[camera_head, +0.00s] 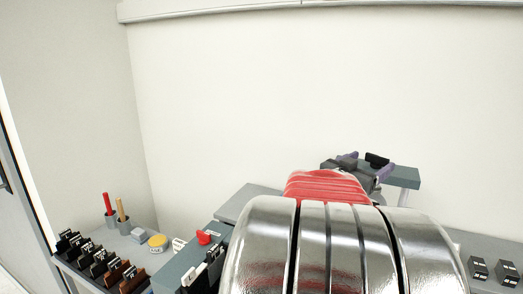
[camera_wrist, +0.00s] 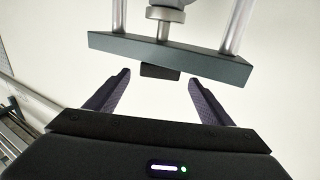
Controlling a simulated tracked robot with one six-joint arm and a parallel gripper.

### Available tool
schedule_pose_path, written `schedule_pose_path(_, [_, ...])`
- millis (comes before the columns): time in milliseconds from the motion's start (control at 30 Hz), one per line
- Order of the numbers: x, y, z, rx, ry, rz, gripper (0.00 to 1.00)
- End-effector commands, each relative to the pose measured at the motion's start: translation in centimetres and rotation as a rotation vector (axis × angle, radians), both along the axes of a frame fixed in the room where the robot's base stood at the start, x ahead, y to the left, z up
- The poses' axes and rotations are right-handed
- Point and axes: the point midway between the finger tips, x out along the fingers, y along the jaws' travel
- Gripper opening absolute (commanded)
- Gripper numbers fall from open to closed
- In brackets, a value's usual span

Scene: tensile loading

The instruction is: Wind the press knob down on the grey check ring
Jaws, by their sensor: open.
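A small dark block, which looks like the press knob (camera_wrist: 160,71), sits on the edge of a grey-green press crossbar (camera_wrist: 205,66). It also shows in the head view (camera_head: 377,160), on top of the crossbar (camera_head: 404,177). My gripper (camera_wrist: 160,80) is open, its two purple-padded fingers on either side of the knob with a gap at each side. The wrist view does not show how far the fingertips reach along the knob. In the head view my gripper (camera_head: 366,164) is by the crossbar. The grey check ring is not visible; my arm hides much of the press.
Two bright columns and a central spindle (camera_wrist: 164,29) join the crossbar. At the left of the bench stand several labelled dark holders (camera_head: 100,262), cups with a red and a yellow tool, a yellow disc (camera_head: 157,241) and a red knob (camera_head: 204,237). Two dark blocks (camera_head: 493,269) lie at right.

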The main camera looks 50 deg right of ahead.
Motion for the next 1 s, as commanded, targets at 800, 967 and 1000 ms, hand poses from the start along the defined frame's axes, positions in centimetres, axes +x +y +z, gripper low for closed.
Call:
schedule_pose_path(800, [-0.8,-5.1,0.0,0.000,0.000,0.001,0.72])
schedule_pose_path(967, [-0.8,-5.1,0.0,-0.001,0.000,0.002,0.61])
schedule_pose_path(1000, [-0.8,-5.1,0.0,-0.001,0.000,0.002,0.58])
